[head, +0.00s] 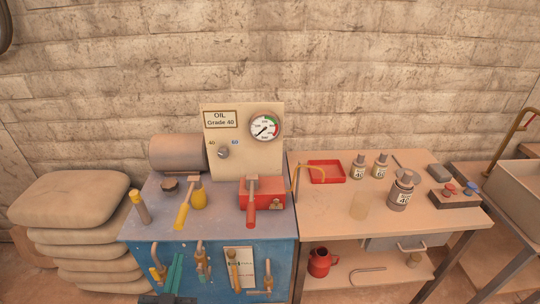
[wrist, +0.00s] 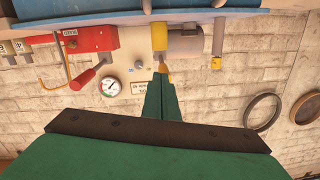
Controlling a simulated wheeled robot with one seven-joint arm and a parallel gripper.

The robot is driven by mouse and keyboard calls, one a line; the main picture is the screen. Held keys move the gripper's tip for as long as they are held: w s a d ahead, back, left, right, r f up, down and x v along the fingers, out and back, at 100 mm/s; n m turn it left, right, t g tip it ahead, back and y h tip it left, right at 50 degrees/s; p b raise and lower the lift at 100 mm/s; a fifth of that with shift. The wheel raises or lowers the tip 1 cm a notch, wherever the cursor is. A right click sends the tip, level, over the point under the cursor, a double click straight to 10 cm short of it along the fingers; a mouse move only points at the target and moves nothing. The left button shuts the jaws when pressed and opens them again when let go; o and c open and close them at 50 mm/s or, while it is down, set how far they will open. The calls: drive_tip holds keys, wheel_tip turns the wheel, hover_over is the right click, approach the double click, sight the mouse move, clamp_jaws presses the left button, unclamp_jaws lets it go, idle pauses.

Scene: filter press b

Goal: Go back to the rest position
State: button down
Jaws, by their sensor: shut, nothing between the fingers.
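My gripper (head: 177,262) shows at the bottom of the head view, in front of the blue cabinet (head: 218,262). Its green fingers point up and are shut, with nothing between them. In the wrist view the gripper (wrist: 161,78) also shows shut and empty, and the scene there is upside down. The yellow-handled lever (head: 182,215) and the red-handled lever (head: 251,214) stand on the cabinet top. The gauge panel (head: 242,160) behind them reads "OIL Grade 40". I cannot tell how far my fingers are from the cabinet front.
Brass valves (head: 201,262) and a tag (head: 240,265) are on the cabinet front near my gripper. Stacked sacks (head: 70,210) stand left. The bench (head: 330,215) at right holds a red tray (head: 327,172) and bottles (head: 403,190). A red can (head: 320,262) is on the lower shelf.

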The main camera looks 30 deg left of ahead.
drive_tip(key=d+f+h, duration=0.2)
drive_tip(key=d+f, duration=0.4)
drive_tip(key=d, duration=0.4)
drive_tip(key=d+f+h, duration=0.1)
drive_tip(key=d+f, duration=0.5)
drive_tip(key=d, duration=0.4)
drive_tip(key=s+d+r+m+h, duration=0.1)
drive_tip(key=s+d+m+h, duration=0.1)
drive_tip(key=s+d, duration=0.5)
drive_tip(key=s+d+m+t+h, duration=0.1)
drive_tip(key=s+d+h, duration=0.3)
drive_tip(key=d, duration=1.1)
drive_tip(key=s+m, duration=0.1)
drive_tip(key=s, duration=0.1)
drive_tip(key=shift+s+r+h, duration=0.35)
drive_tip(key=shift+r+h, duration=0.05)
drive_tip(key=shift+d, duration=0.1)
